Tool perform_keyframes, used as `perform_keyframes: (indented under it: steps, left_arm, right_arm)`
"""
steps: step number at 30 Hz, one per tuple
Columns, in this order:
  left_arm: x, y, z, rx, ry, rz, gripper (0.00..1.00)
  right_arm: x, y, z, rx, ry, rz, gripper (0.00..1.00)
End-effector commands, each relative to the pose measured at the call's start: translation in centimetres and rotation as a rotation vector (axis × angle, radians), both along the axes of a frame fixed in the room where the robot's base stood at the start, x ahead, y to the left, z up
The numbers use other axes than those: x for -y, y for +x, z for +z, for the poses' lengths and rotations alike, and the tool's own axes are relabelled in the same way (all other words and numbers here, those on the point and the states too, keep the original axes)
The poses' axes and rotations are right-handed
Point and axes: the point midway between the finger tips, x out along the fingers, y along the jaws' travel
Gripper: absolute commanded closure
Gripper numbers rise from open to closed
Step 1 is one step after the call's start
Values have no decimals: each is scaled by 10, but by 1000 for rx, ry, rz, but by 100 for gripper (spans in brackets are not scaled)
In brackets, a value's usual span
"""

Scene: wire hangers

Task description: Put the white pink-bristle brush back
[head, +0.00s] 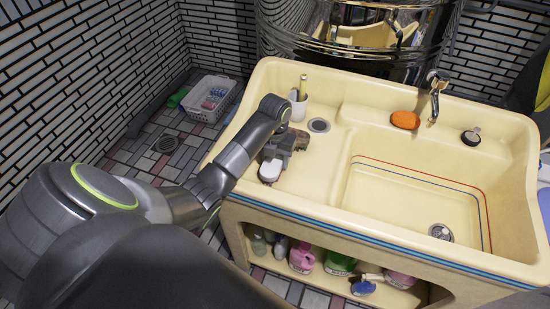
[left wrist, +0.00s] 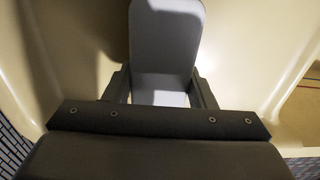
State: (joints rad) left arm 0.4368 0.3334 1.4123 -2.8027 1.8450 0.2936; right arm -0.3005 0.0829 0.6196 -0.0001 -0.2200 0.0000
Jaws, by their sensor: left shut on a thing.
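My left gripper (head: 273,162) is over the left ledge of the cream sink (head: 325,170). It is shut on a white, round-ended piece, which I take to be the white brush (head: 270,171). In the left wrist view, the brush (left wrist: 164,45) shows as a smooth pale slab between the two fingers (left wrist: 162,92). No pink bristles show in either view; they may be on the hidden underside. I cannot tell whether the brush touches the ledge. My right gripper is not in view.
A white cup (head: 298,104) with an upright handle stands at the ledge's back. Orange soap (head: 405,120) lies by the tap (head: 435,95). The basin is empty. Bottles (head: 302,257) and a blue brush (head: 364,287) occupy the lower shelf. A white basket (head: 211,99) is on the floor.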

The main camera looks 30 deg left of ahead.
Motion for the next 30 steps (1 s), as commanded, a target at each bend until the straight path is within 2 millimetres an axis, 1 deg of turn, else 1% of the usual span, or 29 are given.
perform_keyframes:
  steps: [6, 10, 11, 15, 25, 28, 30]
  left_arm:
    - [0, 0, 0, 2, 0, 0, 74]
    - [0, 0, -5, 1, 0, 0, 74]
    - [0, 0, -4, 1, 0, 0, 47]
    - [0, 0, -3, 1, 0, 0, 29]
    - [0, 0, -1, 1, 0, 0, 28]
    - [-1, 1, 6, 4, 2, 0, 28]
    - [-1, 2, 17, 8, 3, -2, 28]
  right_arm:
    - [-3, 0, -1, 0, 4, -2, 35]
    - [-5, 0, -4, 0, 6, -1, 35]
    - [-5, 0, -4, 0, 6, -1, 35]
    - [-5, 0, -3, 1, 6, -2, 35]
    - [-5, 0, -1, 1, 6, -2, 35]
    - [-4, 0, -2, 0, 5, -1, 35]
    - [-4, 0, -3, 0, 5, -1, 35]
